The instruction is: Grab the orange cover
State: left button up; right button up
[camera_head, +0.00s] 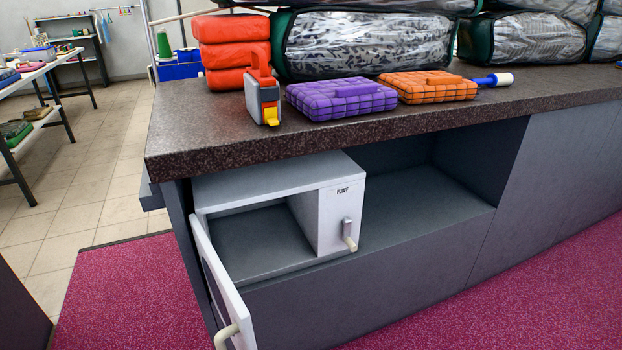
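An orange folded cover (428,87) with a dark grid pattern lies flat on the dark speckled counter (220,128). A purple folded cover (341,99) with a similar grid lies just left of it. A stack of plain red-orange folded pieces (232,52) stands farther left. Neither of my grippers is in view, and nothing is seen touching the orange cover.
A grey and red tool with a yellow tip (263,97) stands left of the purple cover. A blue-handled roller (492,80) lies right of the orange one. Bagged comforters (370,43) stand behind. Below, a white box marked FLUFF (340,215) has its door (215,285) open.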

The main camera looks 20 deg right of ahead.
aim_at(422, 87)
jog(key=z, duration=1.3)
jog(key=u, duration=0.55)
jog(key=i+l+u, duration=0.15)
jog(key=l+u, duration=1.05)
jog(key=l, duration=0.6)
jog(key=l+u, duration=0.1)
jog(key=l, duration=0.85)
jog(key=k, duration=0.05)
